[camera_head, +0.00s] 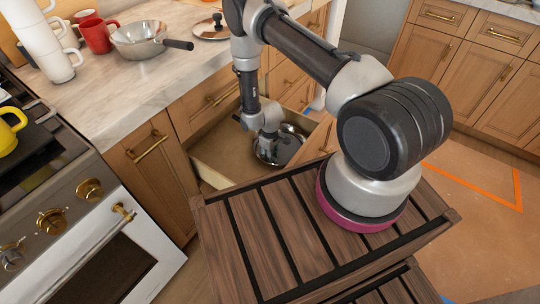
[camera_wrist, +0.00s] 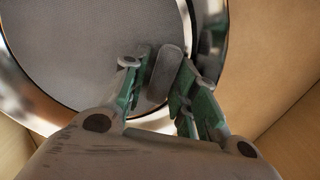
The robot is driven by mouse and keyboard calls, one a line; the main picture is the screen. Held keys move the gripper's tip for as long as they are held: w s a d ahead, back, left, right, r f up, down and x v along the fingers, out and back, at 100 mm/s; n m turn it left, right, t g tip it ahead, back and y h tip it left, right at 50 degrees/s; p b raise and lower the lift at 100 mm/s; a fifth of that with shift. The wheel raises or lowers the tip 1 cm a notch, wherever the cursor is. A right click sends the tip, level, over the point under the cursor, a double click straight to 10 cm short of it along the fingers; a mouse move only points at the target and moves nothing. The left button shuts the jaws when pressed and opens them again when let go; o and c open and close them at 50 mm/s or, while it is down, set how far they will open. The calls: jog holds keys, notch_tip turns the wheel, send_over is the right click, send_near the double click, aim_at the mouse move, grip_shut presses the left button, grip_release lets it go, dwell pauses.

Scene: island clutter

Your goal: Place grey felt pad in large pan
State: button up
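A shiny round pan (camera_head: 281,146) lies in the open drawer, partly hidden by my arm. In the wrist view the pan (camera_wrist: 215,20) shows a bright metal rim around a flat grey inside. My gripper (camera_wrist: 160,82) is over the pan near its rim, and it reaches down into the drawer in the head view (camera_head: 268,138). A small grey piece with rounded corners, which looks like the grey felt pad (camera_wrist: 166,72), sits between the green-lined fingertips. The fingers appear closed on it. I cannot tell whether its lower side touches the pan.
The open drawer (camera_head: 218,160) has bare floor left of the pan. On the counter stand a saucepan (camera_head: 141,42), a lid (camera_head: 211,29), a red mug (camera_head: 97,35) and stacked white cups (camera_head: 50,55). A stove (camera_head: 70,200) stands at left.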

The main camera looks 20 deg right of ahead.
jog(key=d+r+m+t, duration=0.1)
jog(key=d+r, duration=0.1)
jog(key=r, duration=2.1)
jog(key=d+r+m+t, duration=0.1)
jog(key=d+r+m, duration=0.1)
jog(key=r, duration=2.1)
jog(key=s+d+r+m+t, duration=0.1)
jog(key=s+d+r, duration=0.1)
jog(key=s+r, duration=0.85)
jog(key=s+d+r+m, duration=0.1)
jog(key=s+r, duration=0.3)
jog(key=s, duration=0.3)
jog(key=s+d+r+m+t, duration=0.1)
jog(key=s+r, duration=0.3)
jog(key=s, duration=0.3)
jog(key=shift+s+d+r, duration=0.2)
jog(key=shift+s+r, duration=0.05)
jog(key=shift+s, duration=0.05)
